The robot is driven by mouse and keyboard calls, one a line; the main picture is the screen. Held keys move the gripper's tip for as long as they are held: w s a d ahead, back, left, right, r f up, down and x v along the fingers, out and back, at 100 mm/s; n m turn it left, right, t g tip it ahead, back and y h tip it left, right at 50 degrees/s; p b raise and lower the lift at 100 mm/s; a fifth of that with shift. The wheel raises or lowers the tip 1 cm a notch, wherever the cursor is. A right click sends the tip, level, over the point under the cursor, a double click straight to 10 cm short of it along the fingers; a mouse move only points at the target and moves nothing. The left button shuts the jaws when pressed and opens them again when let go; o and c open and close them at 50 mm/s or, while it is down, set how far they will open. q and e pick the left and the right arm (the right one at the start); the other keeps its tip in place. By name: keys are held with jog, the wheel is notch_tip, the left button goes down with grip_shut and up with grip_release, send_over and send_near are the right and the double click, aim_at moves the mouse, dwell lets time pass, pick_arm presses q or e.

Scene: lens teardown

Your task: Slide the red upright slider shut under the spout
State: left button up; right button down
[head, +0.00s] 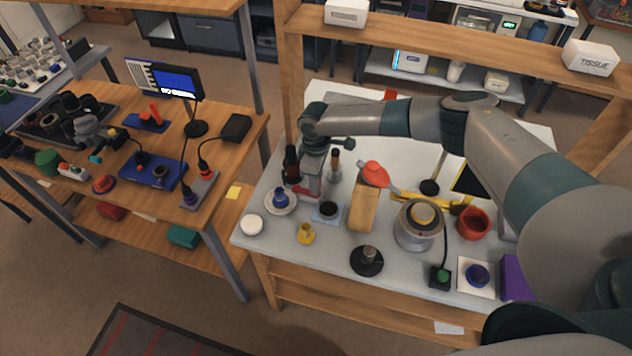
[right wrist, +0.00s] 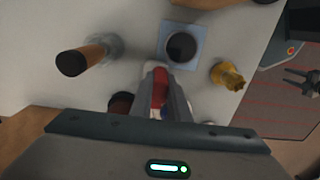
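A slim dark dispenser (head: 291,162) stands at the left of the white table. The red slider (head: 303,190) shows low beside it, next to my right fingertips. My right gripper (head: 314,186) points down there, its arm reaching in from the right. In the right wrist view, the red slider (right wrist: 160,88) shows between my close-set right fingers (right wrist: 160,82), which look shut on it. The spout cannot be made out. A dark pronged shape (right wrist: 302,82) at the right wrist view's edge may be my left gripper; its state is unclear. The head view does not show it.
A saucer (head: 269,203) with a blue piece lies just left of my right gripper. A dark round piece on a pale blue pad (head: 318,216), a yellow piece (head: 306,235) and a wooden block (head: 362,212) stand close by. A brown-topped post (right wrist: 84,59) stands near the gripper.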

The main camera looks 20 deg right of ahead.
aim_at(303, 190)
jog(key=shift+w+a+f+b, duration=0.1)
jog(key=shift+w+a+b, duration=0.45)
jog(key=shift+a, duration=0.25)
jog(key=shift+w+a+b, duration=0.55)
jog(key=shift+a, duration=0.25)
jog(key=shift+w+a, duration=0.1)
jog(key=shift+r, duration=0.25)
jog(key=c, duration=1.7)
grip_release()
jog(key=shift+a+f, duration=0.1)
